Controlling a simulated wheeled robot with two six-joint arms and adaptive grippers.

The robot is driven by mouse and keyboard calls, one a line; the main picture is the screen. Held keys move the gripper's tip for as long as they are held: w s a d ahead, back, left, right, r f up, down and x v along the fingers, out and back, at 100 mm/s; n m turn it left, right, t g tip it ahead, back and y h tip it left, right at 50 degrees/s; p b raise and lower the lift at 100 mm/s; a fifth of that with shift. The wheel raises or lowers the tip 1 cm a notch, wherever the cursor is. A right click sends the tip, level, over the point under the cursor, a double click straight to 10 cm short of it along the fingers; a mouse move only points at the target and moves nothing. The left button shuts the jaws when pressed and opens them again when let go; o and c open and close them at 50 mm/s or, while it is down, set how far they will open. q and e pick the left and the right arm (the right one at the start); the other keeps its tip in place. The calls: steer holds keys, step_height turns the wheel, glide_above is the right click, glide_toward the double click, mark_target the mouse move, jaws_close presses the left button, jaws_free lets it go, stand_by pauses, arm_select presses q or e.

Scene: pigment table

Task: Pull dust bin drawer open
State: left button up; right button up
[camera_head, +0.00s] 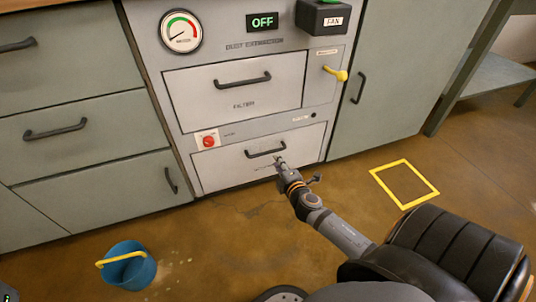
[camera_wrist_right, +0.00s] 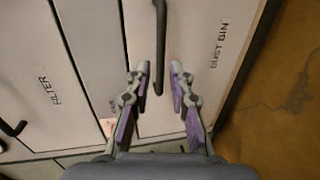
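The dust bin drawer (camera_head: 222,170) is the lowest light grey drawer of the central cabinet and looks closed, its front flush. Its dark bar handle (camera_head: 262,153) is in front of my right gripper (camera_head: 280,163). In the right wrist view the drawer front (camera_wrist_right: 200,25) carries the label "DUST BIN". There the handle (camera_wrist_right: 160,40) runs down the picture, its near end between the fingertips of my right gripper (camera_wrist_right: 160,75). The fingers are apart, with a gap on each side of the handle.
The filter drawer (camera_head: 230,92) is above, closed. A red knob (camera_head: 208,141) sits near the bin drawer's upper left. A yellow lever (camera_head: 336,74) is at upper right. A blue bucket (camera_head: 127,272) stands on the floor at left. A yellow floor square (camera_head: 404,184) is at right.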

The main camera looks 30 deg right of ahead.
mark_target(271, 152)
steer(key=b+x, duration=0.1)
steer(key=x, duration=0.7)
steer(key=shift+w+d+f+b, duration=0.1)
steer(key=shift+w+f+b, duration=0.1)
steer(key=shift+b, duration=0.15)
steer(key=shift+r, duration=0.1)
jaws_close()
